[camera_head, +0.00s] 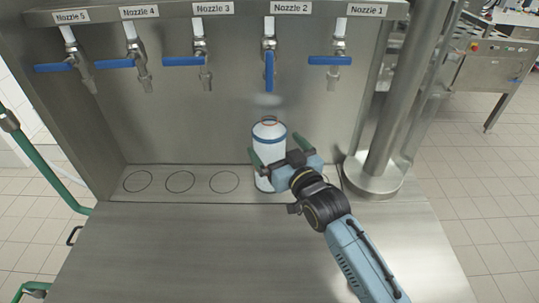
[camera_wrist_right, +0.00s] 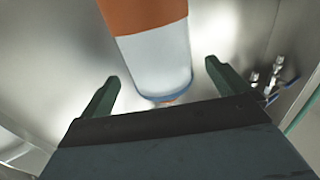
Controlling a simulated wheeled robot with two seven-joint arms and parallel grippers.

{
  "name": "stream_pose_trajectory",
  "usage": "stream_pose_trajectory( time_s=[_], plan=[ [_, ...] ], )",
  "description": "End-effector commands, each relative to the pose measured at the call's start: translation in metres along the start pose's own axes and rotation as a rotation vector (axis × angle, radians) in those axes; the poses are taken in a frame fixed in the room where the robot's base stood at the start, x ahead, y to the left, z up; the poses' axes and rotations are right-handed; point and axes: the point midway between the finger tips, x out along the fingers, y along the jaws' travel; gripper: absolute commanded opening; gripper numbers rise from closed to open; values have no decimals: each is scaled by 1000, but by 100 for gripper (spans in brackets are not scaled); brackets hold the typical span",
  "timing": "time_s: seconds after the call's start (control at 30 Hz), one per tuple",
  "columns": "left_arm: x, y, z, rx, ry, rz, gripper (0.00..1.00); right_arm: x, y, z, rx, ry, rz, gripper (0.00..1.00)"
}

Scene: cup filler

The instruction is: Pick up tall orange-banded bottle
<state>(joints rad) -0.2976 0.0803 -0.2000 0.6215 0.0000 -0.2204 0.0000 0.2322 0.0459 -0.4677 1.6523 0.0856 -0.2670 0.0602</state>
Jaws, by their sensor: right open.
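The tall bottle (camera_head: 268,146) stands upright under Nozzle 2, white with a blue band near its top. In the right wrist view the bottle (camera_wrist_right: 158,58) shows a broad orange band, a white part and a blue rim. Most of the orange band is not visible in the head view. My right gripper (camera_head: 278,150) is open, its green fingers on either side of the bottle's upper half. In the right wrist view, gaps show between the bottle and both fingertips (camera_wrist_right: 162,70). My left gripper is not in view.
Several nozzles with blue handles hang above; Nozzle 2's blue handle (camera_head: 269,71) points down over the bottle. Several empty marked circles (camera_head: 181,182) lie to the left. A thick steel column (camera_head: 376,170) stands close on the right. The front steel counter (camera_head: 200,250) is clear.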

Motion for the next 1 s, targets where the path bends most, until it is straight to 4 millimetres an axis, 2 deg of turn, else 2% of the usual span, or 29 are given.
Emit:
stream_pose_trajectory(
  time_s=[0.1, 0.3, 0.63, 1.0],
  plan=[
    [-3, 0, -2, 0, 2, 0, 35, 18, 0, -2, 0, 0, 0, 100],
    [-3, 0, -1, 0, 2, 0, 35, 38, 0, 0, 0, 0, 0, 100],
    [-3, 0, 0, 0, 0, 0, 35, 42, 0, 0, 0, 0, 0, 99],
    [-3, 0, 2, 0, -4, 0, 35, 42, 0, 0, 0, -1, 0, 50]
  ],
)
